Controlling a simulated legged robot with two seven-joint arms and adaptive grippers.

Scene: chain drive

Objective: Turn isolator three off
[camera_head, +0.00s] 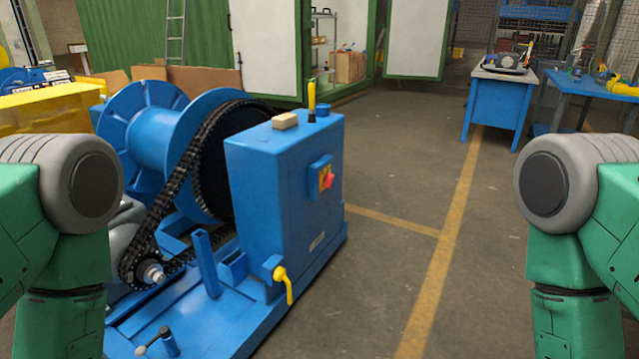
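A blue cabinet (285,190) stands at the front right of a blue chain-drive machine. On its right face is a small switch box with a red rotary knob on a yellow plate (326,177). A yellow lever handle (283,283) sits low on the cabinet's front corner and hangs downward. No number label is readable, so I cannot tell which of these is isolator three. My two green arms show at the left and right edges, apart from the machine. Neither gripper is in view.
A black chain (180,180) runs from a large sprocket to a small one beside a blue drum (150,130). A yellow-handled tool (311,100) and a tan block (285,121) are on the cabinet top. Blue tables (495,105) stand back right. The floor right of the machine is clear.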

